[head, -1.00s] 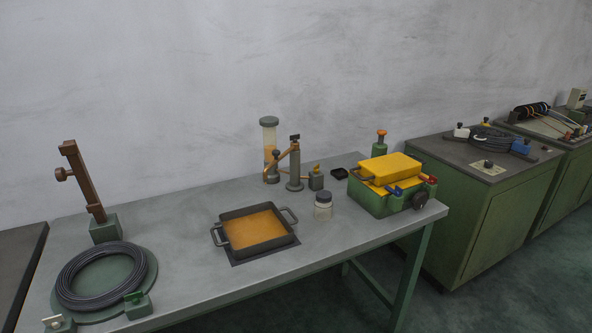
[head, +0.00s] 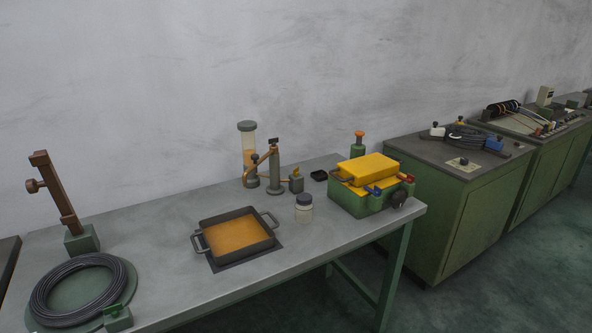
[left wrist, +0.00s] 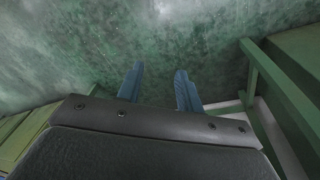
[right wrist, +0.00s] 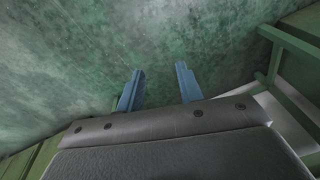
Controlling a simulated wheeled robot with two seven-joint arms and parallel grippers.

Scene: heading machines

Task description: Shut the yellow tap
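A small yellow tap handle (head: 296,170) sits on a grey-green block (head: 296,184) on the workbench in the head view. The block stands right of a grey cylinder with a dark top and orange pipes (head: 274,172). It is too small to tell how the handle is turned. My left gripper (left wrist: 160,70) shows in the left wrist view with its two blue fingers apart and nothing between them. My right gripper (right wrist: 160,70) is likewise open and empty in the right wrist view. Both wrist views look over green floor, away from the tap. Neither gripper shows in the head view.
On the workbench (head: 160,262) are a pan of orange liquid (head: 238,235), a lidded jar (head: 304,209), a tall glass column (head: 248,150), a yellow-and-green box (head: 365,185), and a cable coil (head: 82,290). Green cabinets (head: 425,212) stand at the right.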

